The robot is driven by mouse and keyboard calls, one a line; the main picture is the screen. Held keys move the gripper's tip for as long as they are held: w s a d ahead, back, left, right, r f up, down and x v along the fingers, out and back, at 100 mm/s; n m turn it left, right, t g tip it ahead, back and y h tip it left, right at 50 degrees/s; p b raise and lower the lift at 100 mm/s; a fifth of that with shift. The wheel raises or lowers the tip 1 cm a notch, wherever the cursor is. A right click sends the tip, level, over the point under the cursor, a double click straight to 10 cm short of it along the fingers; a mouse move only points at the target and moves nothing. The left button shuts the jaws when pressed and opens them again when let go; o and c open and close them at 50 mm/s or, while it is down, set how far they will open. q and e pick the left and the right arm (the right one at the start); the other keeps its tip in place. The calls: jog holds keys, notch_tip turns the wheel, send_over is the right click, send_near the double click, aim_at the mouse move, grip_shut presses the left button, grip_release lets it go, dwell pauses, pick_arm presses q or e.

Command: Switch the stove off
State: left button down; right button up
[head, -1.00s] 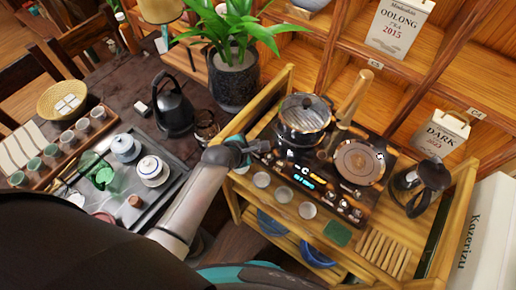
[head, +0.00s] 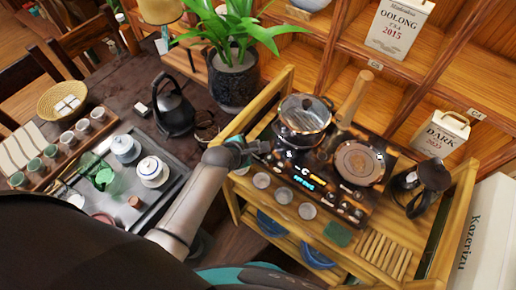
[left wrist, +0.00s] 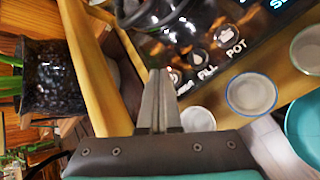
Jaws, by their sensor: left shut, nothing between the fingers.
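The black stove (head: 325,186) stands on the wooden cart, with a lit cyan and orange display (head: 310,178) on its front panel and several knobs at the panel's right. A glass pot (head: 303,115) sits on its left part and a round pan (head: 359,162) on its right. My left gripper (head: 264,147) is shut and empty at the panel's left end. In the left wrist view, my fingertips (left wrist: 159,76) are close to the icons marked FILL and POT on the stove panel (left wrist: 216,58); whether they touch it I cannot tell. My right gripper is out of view.
Small cups (head: 284,195) line the cart's front edge. A dark kettle (head: 425,183) stands right of the stove. A wooden rail (head: 262,103) bounds the cart's left side. A potted plant (head: 233,80) and black kettle (head: 173,110) are on the table at left.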

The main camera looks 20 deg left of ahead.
aim_at(255, 153)
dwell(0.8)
pick_arm(q)
jog(key=shift+f, duration=0.4)
jog(key=shift+f, duration=0.25)
dwell(0.4)
jog(key=shift+r, duration=0.1)
jog(key=shift+r+p, duration=0.6)
jog(key=shift+p, duration=0.15)
notch_tip(255, 153, up, 5)
jog(key=p, duration=0.5)
jog(key=shift+p, duration=0.4)
